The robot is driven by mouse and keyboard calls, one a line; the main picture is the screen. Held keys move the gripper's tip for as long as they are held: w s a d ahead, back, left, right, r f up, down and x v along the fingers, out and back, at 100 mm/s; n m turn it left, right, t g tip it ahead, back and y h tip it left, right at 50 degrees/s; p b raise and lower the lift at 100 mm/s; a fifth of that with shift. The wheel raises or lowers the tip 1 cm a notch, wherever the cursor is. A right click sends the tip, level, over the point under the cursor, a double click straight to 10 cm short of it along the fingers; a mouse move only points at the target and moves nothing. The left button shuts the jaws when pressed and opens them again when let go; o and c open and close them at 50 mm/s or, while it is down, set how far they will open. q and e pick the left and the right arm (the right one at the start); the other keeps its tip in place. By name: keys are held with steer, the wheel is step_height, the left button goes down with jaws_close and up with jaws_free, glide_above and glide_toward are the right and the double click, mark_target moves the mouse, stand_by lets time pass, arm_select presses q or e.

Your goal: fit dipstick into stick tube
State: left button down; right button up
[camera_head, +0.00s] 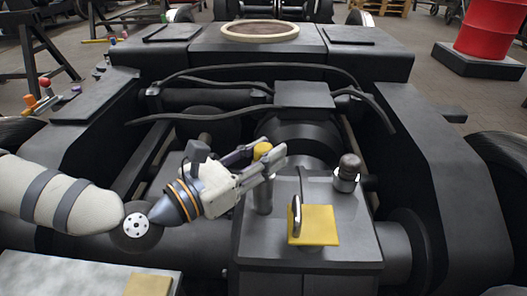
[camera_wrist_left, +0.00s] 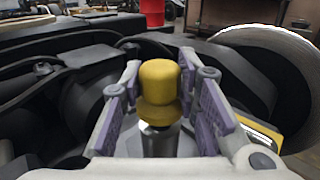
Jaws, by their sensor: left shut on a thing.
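The dipstick has a yellow knob (camera_head: 262,150) and is upright between the fingers of my left gripper (camera_head: 270,158), which is shut on it. The stick tube (camera_head: 263,196) is a short grey metal cylinder standing on the dark housing, directly below the knob. In the left wrist view the yellow knob (camera_wrist_left: 160,88) sits between the purple-padded fingers, with a shiny metal cylinder (camera_wrist_left: 158,140) right under it. The dipstick's shaft is hidden, and I cannot tell how deep it sits in the tube. My right gripper is not in view.
On the same housing (camera_head: 265,250) are a yellow plate (camera_head: 325,222) with a metal handle and a dark-capped metal fitting (camera_head: 347,174). Black hoses (camera_head: 225,82) cross behind the gripper. The dark bogie frame (camera_head: 445,210) encloses the area. A grey surface (camera_head: 60,280) lies front left.

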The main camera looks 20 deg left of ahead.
arm_select(q)
steer(key=shift+f+b, duration=0.75)
steer(key=shift+f, duration=0.15)
steer(key=c, duration=1.2)
jaws_free()
steer(key=shift+o, duration=0.2)
steer(key=v, duration=1.2)
